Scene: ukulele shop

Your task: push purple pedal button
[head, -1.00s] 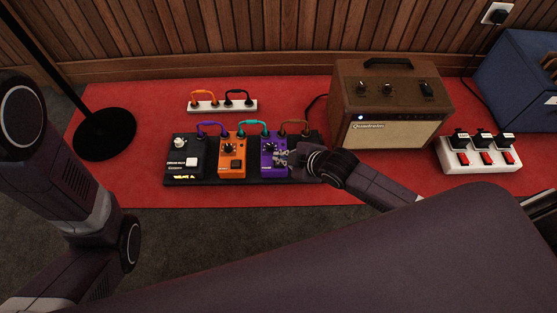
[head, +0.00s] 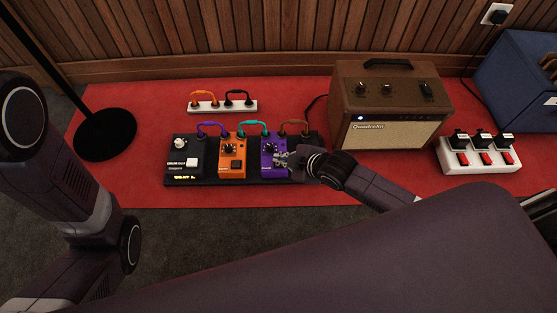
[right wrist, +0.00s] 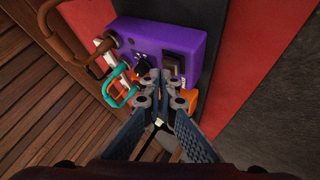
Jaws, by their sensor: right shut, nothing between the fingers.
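The purple pedal (head: 268,147) is the rightmost of three pedals on a black board (head: 218,180) on the red mat. In the right wrist view the purple pedal (right wrist: 200,43) fills the upper middle, and its dark square button (right wrist: 178,66) shows just beyond my fingertips. My right gripper (head: 282,159) is shut and empty over the right part of the purple pedal and hides its button in the head view. In the right wrist view the shut fingertips (right wrist: 160,77) are close to the button; I cannot tell whether they touch it. My left gripper is out of view.
An orange pedal (head: 231,160) and a black pedal (head: 184,161) stand left of the purple one, joined by patch cables. A brown amplifier (head: 395,134) stands behind my right arm. A white switch box (head: 480,163) is farther right. A round black stand base (head: 104,135) is at left.

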